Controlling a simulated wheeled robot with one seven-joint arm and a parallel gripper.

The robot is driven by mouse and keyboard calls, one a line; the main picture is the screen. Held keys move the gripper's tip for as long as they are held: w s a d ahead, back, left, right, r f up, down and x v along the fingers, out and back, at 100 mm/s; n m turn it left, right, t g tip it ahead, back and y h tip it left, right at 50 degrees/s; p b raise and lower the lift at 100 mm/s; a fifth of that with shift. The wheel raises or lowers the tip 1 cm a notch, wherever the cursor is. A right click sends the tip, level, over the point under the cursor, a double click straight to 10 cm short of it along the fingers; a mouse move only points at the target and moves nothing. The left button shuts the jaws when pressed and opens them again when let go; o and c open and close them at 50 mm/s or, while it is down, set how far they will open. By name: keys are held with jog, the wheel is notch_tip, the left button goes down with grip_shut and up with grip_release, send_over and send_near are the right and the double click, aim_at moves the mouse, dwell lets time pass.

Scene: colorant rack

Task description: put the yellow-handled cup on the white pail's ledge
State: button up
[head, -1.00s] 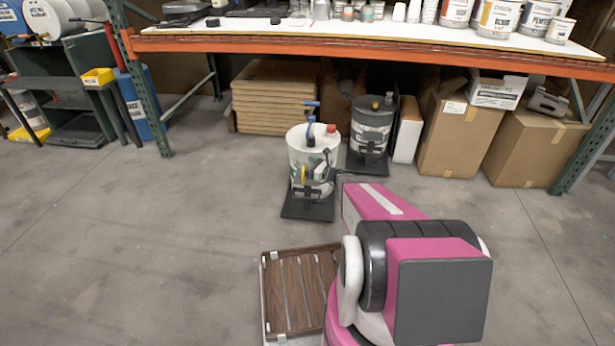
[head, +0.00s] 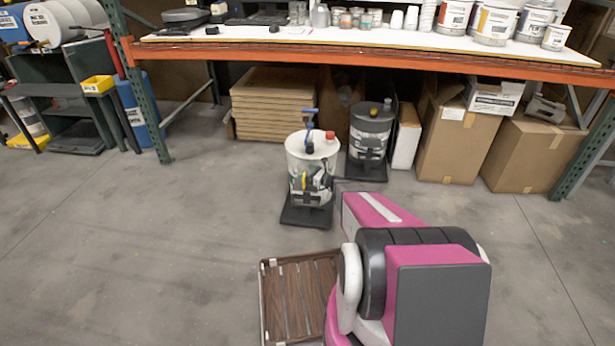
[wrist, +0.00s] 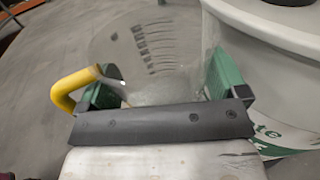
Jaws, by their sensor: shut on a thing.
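The cup (wrist: 150,45) is clear with dark measuring marks and a yellow handle (wrist: 72,90) on its left in the wrist view. My gripper (wrist: 166,82) is shut on it, a green finger pad on each side. The white pail (wrist: 275,65) is close on the right in the wrist view; whether cup and pail touch is unclear. In the head view the white pail (head: 298,152) stands on a black base, and the yellow handle (head: 304,181) shows in front of its side. A dark bracket (head: 305,199), perhaps the ledge, shows low on the pail's front.
A grey drum (head: 368,150) stands behind the pail to the right, under the orange-edged bench (head: 400,62). A wooden slatted tray (head: 290,300) lies in front, beside my arm. Cardboard boxes (head: 450,150) stand at right. The floor left of the pail is clear.

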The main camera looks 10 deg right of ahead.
jog(key=shift+f, duration=0.75)
